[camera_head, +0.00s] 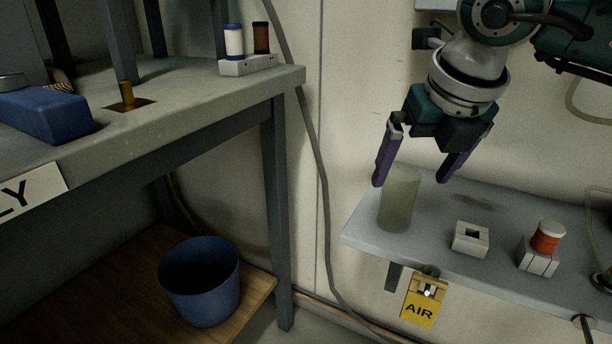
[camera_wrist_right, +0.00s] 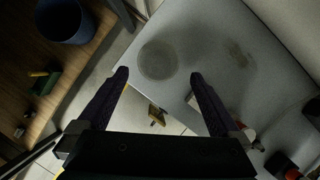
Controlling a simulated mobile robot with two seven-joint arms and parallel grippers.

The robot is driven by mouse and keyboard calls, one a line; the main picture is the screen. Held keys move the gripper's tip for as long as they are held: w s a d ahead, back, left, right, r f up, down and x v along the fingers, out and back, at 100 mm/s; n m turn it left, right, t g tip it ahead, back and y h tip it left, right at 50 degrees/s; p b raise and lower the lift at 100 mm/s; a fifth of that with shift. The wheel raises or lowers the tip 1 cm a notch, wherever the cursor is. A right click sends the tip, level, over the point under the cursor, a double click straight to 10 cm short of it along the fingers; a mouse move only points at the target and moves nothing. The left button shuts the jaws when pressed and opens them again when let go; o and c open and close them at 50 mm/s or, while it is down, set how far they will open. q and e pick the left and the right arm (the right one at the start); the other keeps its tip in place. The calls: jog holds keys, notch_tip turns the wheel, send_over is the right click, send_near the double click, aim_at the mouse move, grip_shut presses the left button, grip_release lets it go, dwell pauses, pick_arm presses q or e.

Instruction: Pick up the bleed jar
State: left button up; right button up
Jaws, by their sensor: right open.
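The bleed jar appears to be the translucent, pale greenish cylinder (camera_head: 400,200) standing upright near the left end of the grey wall shelf. In the right wrist view it shows from above as a faint round shape (camera_wrist_right: 157,60), ahead of the fingertips. My right gripper (camera_head: 411,182) is open and empty, with its purple fingers pointing down above the shelf around the level of the jar's top. I cannot tell whether a finger touches the jar. The fingers also show in the wrist view (camera_wrist_right: 160,76). My left gripper is not in view.
A white block with a square hole (camera_head: 470,239) and a red-capped item (camera_head: 547,238) on a white base stand right of the jar. A yellow AIR tag (camera_head: 419,309) hangs below the shelf edge. A workbench (camera_head: 190,95) and blue bucket (camera_head: 201,285) are at left.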

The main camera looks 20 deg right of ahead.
aim_at(401, 193)
jog(key=b+x, duration=0.2)
jog(key=x, duration=0.3)
jog(key=shift+w+a+f, duration=0.15)
jog(key=shift+w+f, duration=0.05)
jog(key=shift+f, duration=0.1)
jog(key=shift+w+f, duration=0.2)
jog(key=shift+f, duration=0.1)
jog(key=c, duration=1.4)
